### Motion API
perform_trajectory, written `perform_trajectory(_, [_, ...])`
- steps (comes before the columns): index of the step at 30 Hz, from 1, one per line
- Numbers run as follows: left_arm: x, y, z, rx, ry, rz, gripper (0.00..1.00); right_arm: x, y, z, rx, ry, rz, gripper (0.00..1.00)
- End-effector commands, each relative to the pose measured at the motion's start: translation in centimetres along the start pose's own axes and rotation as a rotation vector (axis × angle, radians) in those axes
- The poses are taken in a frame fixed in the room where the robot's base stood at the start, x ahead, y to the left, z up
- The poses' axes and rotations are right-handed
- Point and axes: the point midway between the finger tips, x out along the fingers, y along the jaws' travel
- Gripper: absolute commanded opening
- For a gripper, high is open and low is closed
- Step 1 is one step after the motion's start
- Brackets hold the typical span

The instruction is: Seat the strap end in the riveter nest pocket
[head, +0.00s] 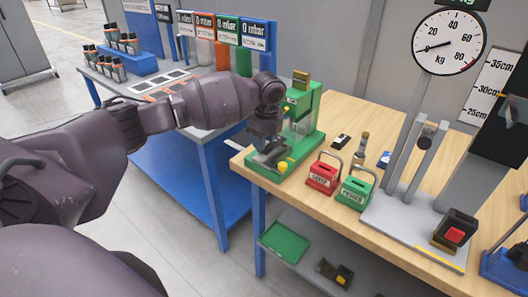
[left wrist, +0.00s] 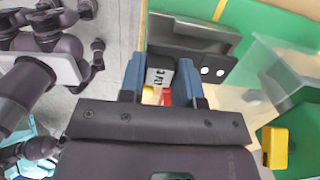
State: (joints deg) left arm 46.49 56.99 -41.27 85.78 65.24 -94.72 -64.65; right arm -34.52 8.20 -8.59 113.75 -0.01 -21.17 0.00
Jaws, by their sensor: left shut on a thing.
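My left gripper (head: 262,146) is at the front left of the green riveter (head: 303,121) on the wooden table. In the left wrist view its two blue fingers (left wrist: 160,84) are shut on the strap end (left wrist: 158,77), a small pale piece with dark lettering. A grey metal block (left wrist: 192,42), apparently the riveter's nest, lies just beyond the fingertips on the green base. Two pale round spots show on its right part. The fingers hide the strap's far edge, and I cannot tell whether it is inside the pocket. My right gripper is not in view.
A clear guard (left wrist: 282,72) and a yellow part (left wrist: 274,147) stand right of the fingers. Red (head: 322,175) and green (head: 355,190) handled blocks stand right of the riveter. A dial scale (head: 448,42) is farther right. The table's front edge is close.

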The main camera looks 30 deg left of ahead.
Motion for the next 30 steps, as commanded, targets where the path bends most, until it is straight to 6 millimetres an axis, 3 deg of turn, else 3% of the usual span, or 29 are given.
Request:
perform_trajectory(9, [3.5,0.0,-0.3,0.001,0.0,0.006,0.0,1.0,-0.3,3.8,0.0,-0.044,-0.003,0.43])
perform_trajectory(16, [3.2,0.0,-0.3,0.0,0.0,0.0,0.0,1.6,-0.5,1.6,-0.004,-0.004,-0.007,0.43])
perform_trajectory(23, [3.5,0.0,-0.3,0.0,-0.001,0.001,0.0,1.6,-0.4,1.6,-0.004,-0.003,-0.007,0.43])
perform_trajectory(24, [3.5,0.0,-0.3,-0.001,-0.001,0.001,0.34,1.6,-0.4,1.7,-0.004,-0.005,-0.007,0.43])
perform_trajectory(28, [3.5,0.0,-0.3,0.0,-0.001,0.001,0.54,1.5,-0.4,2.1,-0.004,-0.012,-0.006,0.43])
perform_trajectory(30, [3.5,0.0,-0.3,0.0,-0.001,0.001,0.56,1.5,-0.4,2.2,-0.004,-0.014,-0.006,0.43])
